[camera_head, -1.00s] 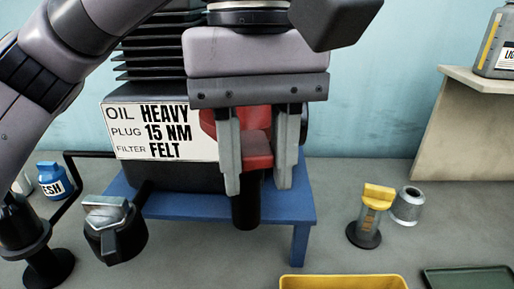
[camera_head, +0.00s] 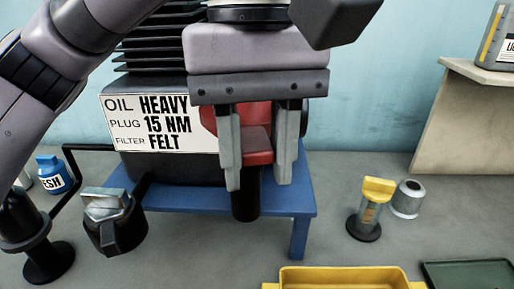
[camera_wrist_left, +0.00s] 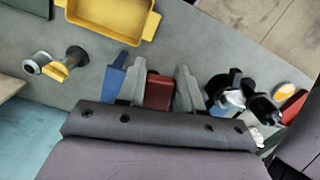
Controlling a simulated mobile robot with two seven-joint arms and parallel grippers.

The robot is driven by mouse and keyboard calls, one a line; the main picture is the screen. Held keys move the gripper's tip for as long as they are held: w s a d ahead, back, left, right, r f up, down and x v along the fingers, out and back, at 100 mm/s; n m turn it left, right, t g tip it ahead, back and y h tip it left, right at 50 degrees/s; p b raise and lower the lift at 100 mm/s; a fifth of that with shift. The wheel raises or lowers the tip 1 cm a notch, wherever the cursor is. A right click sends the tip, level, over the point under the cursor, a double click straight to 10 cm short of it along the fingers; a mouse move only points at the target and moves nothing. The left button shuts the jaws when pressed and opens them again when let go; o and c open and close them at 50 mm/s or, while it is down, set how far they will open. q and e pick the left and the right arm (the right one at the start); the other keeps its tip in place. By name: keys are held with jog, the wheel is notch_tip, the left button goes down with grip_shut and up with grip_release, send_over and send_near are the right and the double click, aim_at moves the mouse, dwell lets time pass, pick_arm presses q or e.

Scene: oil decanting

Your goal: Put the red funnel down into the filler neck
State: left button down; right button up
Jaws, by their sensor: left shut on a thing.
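My left gripper (camera_head: 257,170) is shut on the red funnel (camera_head: 259,148); its two grey fingers stand on either side of the red part. The funnel's red bowl shows behind the fingers, in front of the dark machine. A black upright tube, which looks like the filler neck (camera_head: 246,198), stands directly below the red part. The join between funnel and tube is hidden, so I cannot tell whether the spout is inside. In the left wrist view the red funnel (camera_wrist_left: 159,92) shows between the fingertips. My right gripper is not in view.
The machine with its sign (camera_head: 158,125) sits on a blue stand (camera_head: 285,203). A black part with a grey top (camera_head: 113,222) is at front left, a blue container (camera_head: 52,177) behind it. A yellow-handled tool (camera_head: 371,207), metal cup (camera_head: 407,199) and yellow tray (camera_head: 345,278) are at right.

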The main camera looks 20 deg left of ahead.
pick_arm(q)
jog(key=shift+f+b, duration=0.65)
jog(key=shift+f, duration=0.25)
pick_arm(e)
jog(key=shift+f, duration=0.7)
pick_arm(q)
jog(key=c, duration=0.7)
grip_release()
jog(key=shift+o, duration=0.2)
notch_tip(320, 180, up, 2)
jog(key=shift+w+p, duration=0.1)
jog(key=shift+p, duration=0.2)
notch_tip(320, 180, up, 5)
jog(key=shift+w+a+f+p, duration=0.1)
jog(key=shift+w+f+p, duration=0.1)
jog(key=shift+p, duration=0.55)
jog(key=shift+r, duration=0.25)
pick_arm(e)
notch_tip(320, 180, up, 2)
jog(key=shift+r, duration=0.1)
